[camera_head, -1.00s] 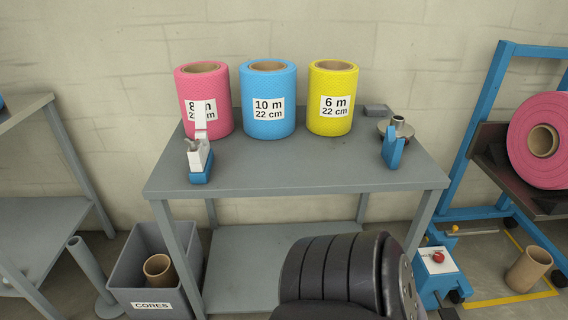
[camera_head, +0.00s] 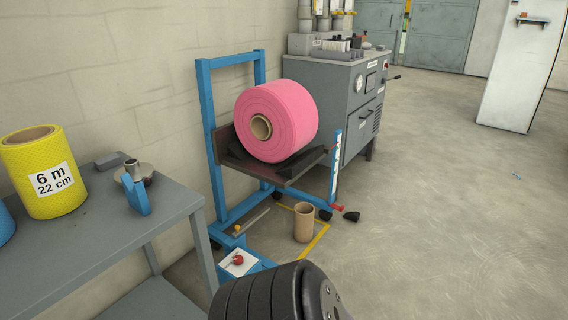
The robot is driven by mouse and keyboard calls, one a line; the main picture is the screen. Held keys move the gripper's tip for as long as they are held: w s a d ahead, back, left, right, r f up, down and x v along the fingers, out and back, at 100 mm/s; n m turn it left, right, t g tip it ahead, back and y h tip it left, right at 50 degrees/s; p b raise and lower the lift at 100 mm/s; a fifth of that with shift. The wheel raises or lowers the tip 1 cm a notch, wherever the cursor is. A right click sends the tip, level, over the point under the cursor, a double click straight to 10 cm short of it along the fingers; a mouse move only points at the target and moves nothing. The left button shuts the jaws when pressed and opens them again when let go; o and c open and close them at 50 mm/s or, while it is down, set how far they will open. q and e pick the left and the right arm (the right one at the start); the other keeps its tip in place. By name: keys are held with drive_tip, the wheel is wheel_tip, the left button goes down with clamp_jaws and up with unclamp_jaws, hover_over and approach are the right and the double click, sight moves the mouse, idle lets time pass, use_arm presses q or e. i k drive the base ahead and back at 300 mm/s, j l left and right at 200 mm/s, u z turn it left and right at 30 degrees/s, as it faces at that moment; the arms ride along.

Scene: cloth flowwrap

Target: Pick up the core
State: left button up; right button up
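A brown cardboard core (camera_head: 304,222) stands upright on the concrete floor, in front of the blue stand with the pink roll. Its open top shows. Another brown core forms the hollow centre (camera_head: 261,127) of the pink roll. A dark ribbed round part at the bottom middle looks like part of my own arm. Neither of my grippers shows in the view, and nothing touches the standing core.
The blue stand (camera_head: 205,140) holds the large pink roll (camera_head: 285,115). A grey table (camera_head: 90,235) at left bears a yellow roll (camera_head: 75,200) and a tape dispenser (camera_head: 136,195). A grey machine (camera_head: 345,100) stands behind.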

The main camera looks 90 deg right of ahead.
sight(304, 212)
drive_tip(key=z, duration=2.95)
